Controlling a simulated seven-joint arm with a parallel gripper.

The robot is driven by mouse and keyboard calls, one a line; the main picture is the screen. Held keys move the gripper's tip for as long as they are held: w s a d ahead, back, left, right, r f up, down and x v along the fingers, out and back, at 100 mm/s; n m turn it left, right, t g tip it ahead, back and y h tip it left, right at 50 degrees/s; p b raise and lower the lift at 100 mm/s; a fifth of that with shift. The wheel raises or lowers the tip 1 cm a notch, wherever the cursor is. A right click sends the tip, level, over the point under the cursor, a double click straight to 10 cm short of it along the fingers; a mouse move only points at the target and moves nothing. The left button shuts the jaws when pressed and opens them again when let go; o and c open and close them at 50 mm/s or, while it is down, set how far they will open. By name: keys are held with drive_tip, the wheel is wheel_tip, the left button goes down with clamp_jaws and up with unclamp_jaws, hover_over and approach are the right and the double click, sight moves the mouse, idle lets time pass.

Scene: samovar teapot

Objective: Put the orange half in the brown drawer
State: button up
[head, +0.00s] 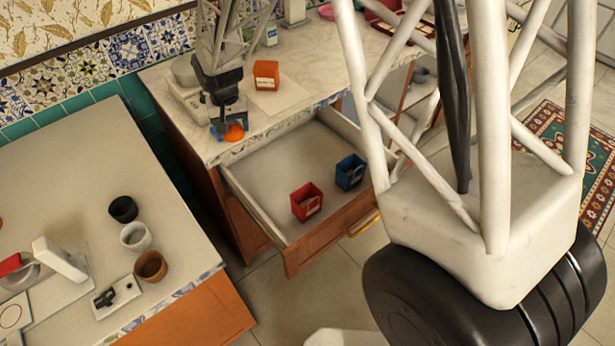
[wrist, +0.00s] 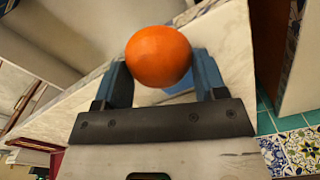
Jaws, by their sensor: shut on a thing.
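The orange half (head: 234,132) is between the fingers of my gripper (head: 226,127) at the front left edge of the marble counter, close to the left back corner of the open drawer. In the wrist view the orange half (wrist: 159,56) shows as a rounded orange shape between the blue fingers of my gripper (wrist: 163,78), which is shut on it. I cannot tell whether it touches the counter. The brown drawer (head: 330,233) is pulled out below the counter. A red box (head: 306,201) and a blue box (head: 350,172) stand inside it towards the front right.
The marble counter (head: 325,50) holds an orange box (head: 266,74) to the right of my gripper. The drawer's left and back floor is clear. A second counter at left carries a black cup (head: 123,209), a white cup (head: 135,236) and a brown cup (head: 151,266).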

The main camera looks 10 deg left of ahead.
drive_tip(key=s+d+m, duration=0.3)
drive_tip(key=d+m, duration=0.1)
drive_tip(key=d, duration=0.8)
hover_over(279, 193)
wheel_tip(279, 193, down, 13)
drive_tip(key=shift+f, duration=0.25)
drive_tip(key=shift+f, duration=2.8)
drive_tip(key=shift+f, duration=0.1)
drive_tip(key=shift+f, duration=1.95)
drive_tip(key=shift+f, duration=0.1)
drive_tip(key=o, duration=0.9)
drive_tip(key=shift+o, duration=0.2)
